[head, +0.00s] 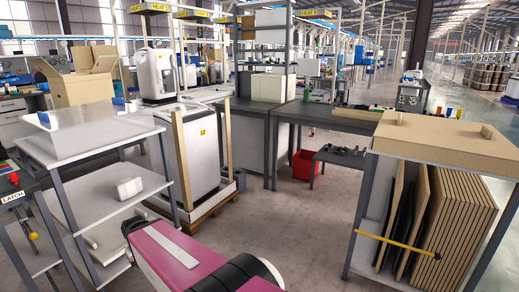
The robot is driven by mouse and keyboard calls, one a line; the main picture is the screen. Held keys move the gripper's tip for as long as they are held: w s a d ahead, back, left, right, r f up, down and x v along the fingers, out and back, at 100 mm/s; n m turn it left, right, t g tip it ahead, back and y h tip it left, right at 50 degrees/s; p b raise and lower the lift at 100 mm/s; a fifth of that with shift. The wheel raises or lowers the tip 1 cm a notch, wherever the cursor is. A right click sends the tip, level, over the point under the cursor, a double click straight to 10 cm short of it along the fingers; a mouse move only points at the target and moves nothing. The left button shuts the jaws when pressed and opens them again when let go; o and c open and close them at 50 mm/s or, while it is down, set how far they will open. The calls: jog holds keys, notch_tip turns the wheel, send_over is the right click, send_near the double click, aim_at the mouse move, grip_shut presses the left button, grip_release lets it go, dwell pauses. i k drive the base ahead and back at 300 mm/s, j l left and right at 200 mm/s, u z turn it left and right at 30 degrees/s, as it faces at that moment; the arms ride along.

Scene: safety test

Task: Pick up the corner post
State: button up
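Upright beige corner posts stand at the corners of a tall white boxed unit (202,150) on a wooden pallet, left of centre. The nearer left post (183,165) runs from the unit's top to the pallet. Another post (228,125) stands at its right side. I cannot tell which post the task means. My pink and black arm crosses the bottom centre, in front of the pallet. My gripper is not in view.
A white-topped shelf rack (95,135) stands at the left, close to the pallet (205,212). A rack (425,150) with a beige top and upright boards is at the right. A red bin (303,167) sits behind. Grey floor is clear between.

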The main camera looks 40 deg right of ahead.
aim_at(226, 101)
jog(key=z, duration=1.25)
